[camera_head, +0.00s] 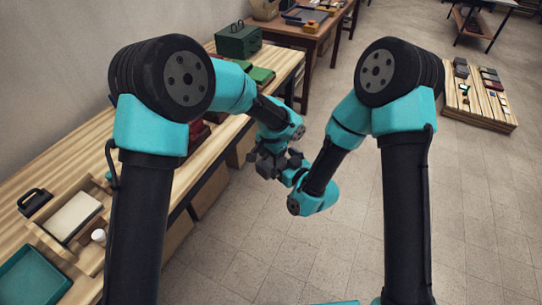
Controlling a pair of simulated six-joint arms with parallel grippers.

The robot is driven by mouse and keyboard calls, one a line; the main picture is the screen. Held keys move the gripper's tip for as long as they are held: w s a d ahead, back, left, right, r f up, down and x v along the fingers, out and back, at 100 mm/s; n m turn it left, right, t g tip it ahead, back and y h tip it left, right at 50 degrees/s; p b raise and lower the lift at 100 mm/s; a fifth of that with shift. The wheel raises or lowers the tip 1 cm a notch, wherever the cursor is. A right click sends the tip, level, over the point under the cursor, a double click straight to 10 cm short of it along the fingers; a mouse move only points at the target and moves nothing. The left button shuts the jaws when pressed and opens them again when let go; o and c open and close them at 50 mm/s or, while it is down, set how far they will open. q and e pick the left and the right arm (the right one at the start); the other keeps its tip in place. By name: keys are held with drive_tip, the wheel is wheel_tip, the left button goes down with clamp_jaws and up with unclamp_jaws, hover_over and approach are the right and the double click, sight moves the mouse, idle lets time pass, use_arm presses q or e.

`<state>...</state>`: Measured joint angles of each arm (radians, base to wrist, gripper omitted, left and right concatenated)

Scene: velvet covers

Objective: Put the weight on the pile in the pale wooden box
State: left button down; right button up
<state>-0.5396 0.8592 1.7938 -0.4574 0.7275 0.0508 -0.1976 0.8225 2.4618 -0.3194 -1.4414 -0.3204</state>
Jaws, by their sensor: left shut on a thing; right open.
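The pale wooden box (86,263) lies on the bench at the left. Inside is a pile with a cream top (73,216) and a reddish-brown piece beside it. A black block with a handle (36,204), which may be the weight, stands on the bench just left of the box. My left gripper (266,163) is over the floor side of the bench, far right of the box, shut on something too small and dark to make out. My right gripper (292,170) is open close beside it. The two overlap in view, so I cannot tell whether they touch.
A teal tray (32,278) lies in front of the box, and a white cylinder (98,237) is at the box's right side. Green (262,76) and red items and a dark green case (238,41) stand farther along the bench. My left arm hides the bench's middle.

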use_arm(q)
drive_tip(key=shift+r, duration=0.1)
use_arm(e)
drive_tip(key=s+d+f+m+g+h, duration=0.25)
drive_tip(key=s+d+f, duration=0.2)
drive_tip(key=f, duration=0.25)
drive_tip(key=s+d+f+m+g+h, duration=0.25)
drive_tip(key=d+f+g, duration=0.2)
drive_tip(key=f, duration=0.25)
drive_tip(key=s+d+f+m+g, duration=0.1)
drive_tip(key=s+d+f+g, duration=0.2)
drive_tip(key=s, duration=0.3)
drive_tip(key=s+d+f+m+g, duration=0.2)
drive_tip(key=s+d+f+g, duration=0.1)
drive_tip(key=s+f, duration=0.2)
drive_tip(key=shift+s, duration=1)
